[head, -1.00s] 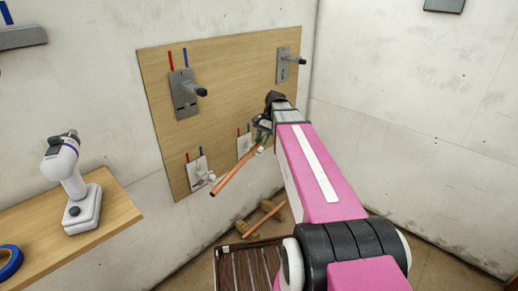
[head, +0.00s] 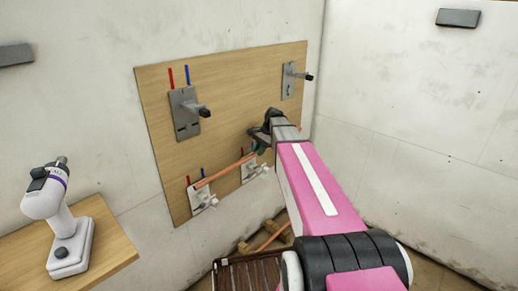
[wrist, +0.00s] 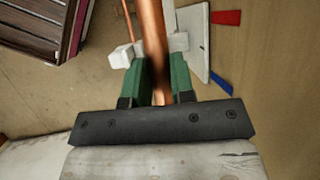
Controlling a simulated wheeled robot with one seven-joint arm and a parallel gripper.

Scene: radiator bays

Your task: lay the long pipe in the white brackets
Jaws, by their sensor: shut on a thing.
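The copper long pipe (head: 225,174) slants across the lower board in the head view. My gripper (head: 258,146) is shut on it near its right end; the arm hides the rest of that end. The left white bracket (head: 203,198) and the right white bracket (head: 254,171) are on the board. The pipe's left end appears just above the left bracket's arm; I cannot tell whether they touch. In the wrist view the green fingers (wrist: 161,80) grip the pipe (wrist: 154,35), which passes in front of a white bracket (wrist: 178,42).
Grey brackets stick out higher on the board, at left (head: 188,113) and right (head: 291,78). A second copper pipe (head: 272,236) lies low on wooden supports near a slatted dark box (head: 248,272).

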